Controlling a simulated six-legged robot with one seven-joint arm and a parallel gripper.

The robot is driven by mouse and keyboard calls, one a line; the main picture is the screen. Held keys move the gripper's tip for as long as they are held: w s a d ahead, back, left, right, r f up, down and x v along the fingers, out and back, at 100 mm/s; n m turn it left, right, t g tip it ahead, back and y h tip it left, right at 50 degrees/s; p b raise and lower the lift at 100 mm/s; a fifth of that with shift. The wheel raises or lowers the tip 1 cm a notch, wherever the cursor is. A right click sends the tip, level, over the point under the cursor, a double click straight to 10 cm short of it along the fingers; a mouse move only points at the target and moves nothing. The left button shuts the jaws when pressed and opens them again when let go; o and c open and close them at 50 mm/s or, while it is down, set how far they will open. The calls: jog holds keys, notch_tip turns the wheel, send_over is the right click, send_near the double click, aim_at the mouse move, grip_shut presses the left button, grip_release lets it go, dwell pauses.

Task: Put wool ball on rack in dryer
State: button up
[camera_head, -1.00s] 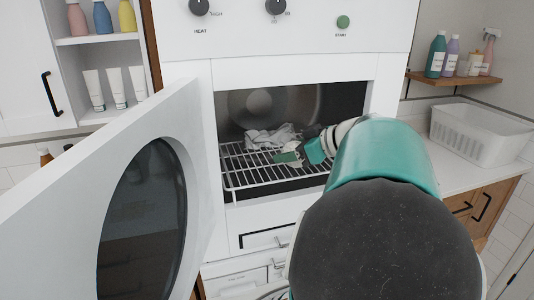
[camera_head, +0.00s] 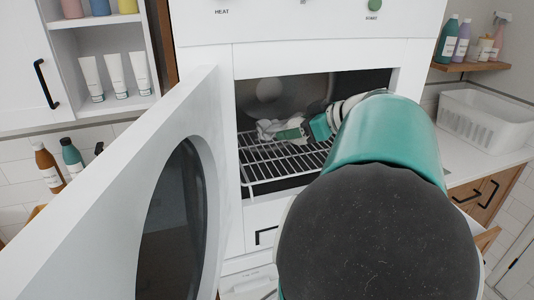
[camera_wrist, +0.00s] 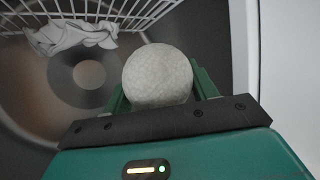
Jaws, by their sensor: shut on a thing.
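The pale, textured wool ball (camera_wrist: 157,76) is held between the green fingers of my gripper (camera_wrist: 159,86) in the wrist view. My gripper (camera_head: 292,133) is inside the open dryer (camera_head: 238,100), above the wire rack (camera_head: 270,165), near a crumpled white cloth (camera_head: 270,128) in the head view. The ball cannot be made out clearly in the head view. The rack (camera_wrist: 150,10) and the cloth (camera_wrist: 75,36) also show at the upper left of the wrist view, apart from the ball.
The dryer door (camera_head: 120,205) stands open on the left, with a round dark window. My arm fills the right side of the opening. A white basket (camera_head: 485,118) stands on the right counter. The front left of the rack is bare.

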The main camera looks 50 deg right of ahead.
send_over(266, 168)
jog(key=f, duration=0.4)
jog(key=s+f, duration=0.1)
jog(key=f, duration=0.1)
jog(key=shift+d+f, duration=0.1)
jog(key=shift+f, duration=0.1)
jog(key=shift+w+f, duration=0.25)
jog(key=shift+f, duration=0.75)
jog(key=shift+w+f, duration=0.25)
jog(key=shift+f, duration=0.7)
jog(key=shift+f, duration=0.1)
jog(key=o, duration=1)
jog(key=shift+c, duration=0.2)
jog(key=shift+s+r, duration=0.25)
jog(key=shift+r, duration=0.05)
jog(key=v, duration=1.1)
jog(key=shift+s, duration=0.2)
